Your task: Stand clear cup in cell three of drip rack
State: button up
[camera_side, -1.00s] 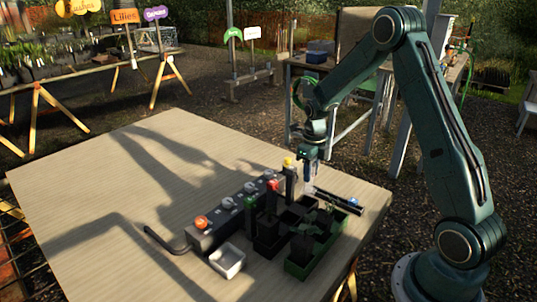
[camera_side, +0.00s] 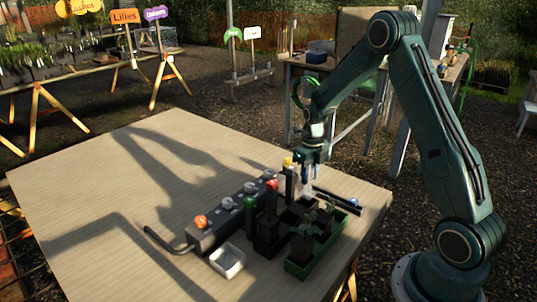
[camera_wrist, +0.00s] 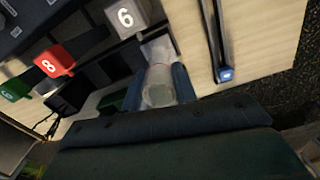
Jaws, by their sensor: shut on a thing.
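My gripper (camera_side: 311,172) is shut on the clear cup (camera_wrist: 158,86), which sits between its two blue fingers in the wrist view. In the side view the cup (camera_side: 307,190) is a small pale shape below the fingertips, at the far end of the dark green rack (camera_side: 300,270). The rack has several cells, some with dark contents. I cannot tell whether the cup's base is above or inside a cell, and no cell number for the rack is readable.
Beside the rack is a dark strip (camera_side: 207,239) with an orange knob and grey knobs. Posts topped red (camera_side: 271,185), green (camera_side: 250,202) and yellow (camera_side: 288,161) stand close to the gripper. A black blue-tipped bar (camera_side: 338,201) lies right. A white dish (camera_side: 228,262) is in front. The table's left is clear.

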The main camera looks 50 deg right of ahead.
aim_at(308, 192)
jog(key=shift+f, duration=3.3)
jog(key=shift+f, duration=0.45)
jog(key=o, duration=1)
jog(key=shift+o, duration=0.2)
jog(key=shift+r, duration=0.2)
notch_tip(308, 192, up, 14)
jog(key=shift+f, duration=0.25)
